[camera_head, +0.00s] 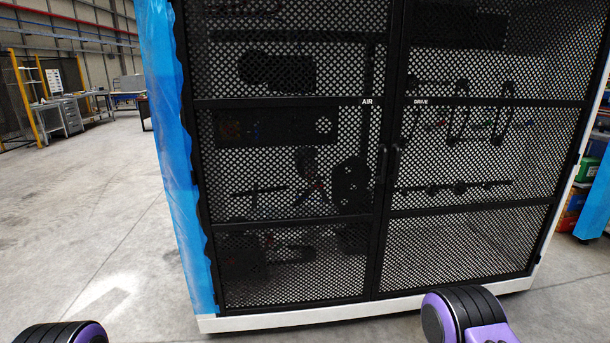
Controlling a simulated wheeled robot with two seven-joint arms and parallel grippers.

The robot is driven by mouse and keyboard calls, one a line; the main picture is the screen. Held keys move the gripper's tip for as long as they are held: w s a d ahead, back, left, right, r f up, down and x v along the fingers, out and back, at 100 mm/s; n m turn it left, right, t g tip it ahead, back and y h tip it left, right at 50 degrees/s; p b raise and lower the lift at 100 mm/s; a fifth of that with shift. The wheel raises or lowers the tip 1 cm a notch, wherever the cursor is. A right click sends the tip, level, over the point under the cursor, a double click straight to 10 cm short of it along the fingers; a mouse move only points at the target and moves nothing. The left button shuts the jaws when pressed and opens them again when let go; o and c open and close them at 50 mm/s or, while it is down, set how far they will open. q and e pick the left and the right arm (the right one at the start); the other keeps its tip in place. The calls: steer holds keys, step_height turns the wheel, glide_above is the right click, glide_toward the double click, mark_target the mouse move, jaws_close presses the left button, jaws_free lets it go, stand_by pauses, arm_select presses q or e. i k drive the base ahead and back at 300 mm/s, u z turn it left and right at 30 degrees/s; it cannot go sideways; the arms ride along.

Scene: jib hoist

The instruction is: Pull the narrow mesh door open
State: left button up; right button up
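Two black mesh doors close the front of a cabinet. The left mesh door (285,210) carries the label AIR, and the right mesh door (470,235) carries the label DRIVE. They look close in width, so I cannot clearly tell which is the narrow one. Both look shut, meeting at a middle seam. The left door's upright handle (382,164) and the right door's handle (394,162) stand side by side at that seam. Purple and black parts of my arms show at the bottom left and bottom right, apart from the doors. Neither gripper is in view.
Blue sheeting (172,165) covers the cabinet's left side. A white base edge (300,318) runs below the doors. Dark equipment shows behind the mesh. Open concrete floor (95,220) lies to the left. Colored bins (590,170) stand at the right edge.

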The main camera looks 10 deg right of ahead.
mark_target(193, 105)
steer(key=z, duration=0.5)
steer(key=i, duration=0.65)
steer(key=z, duration=0.8)
steer(key=i, duration=1.05)
steer(key=u, duration=0.15)
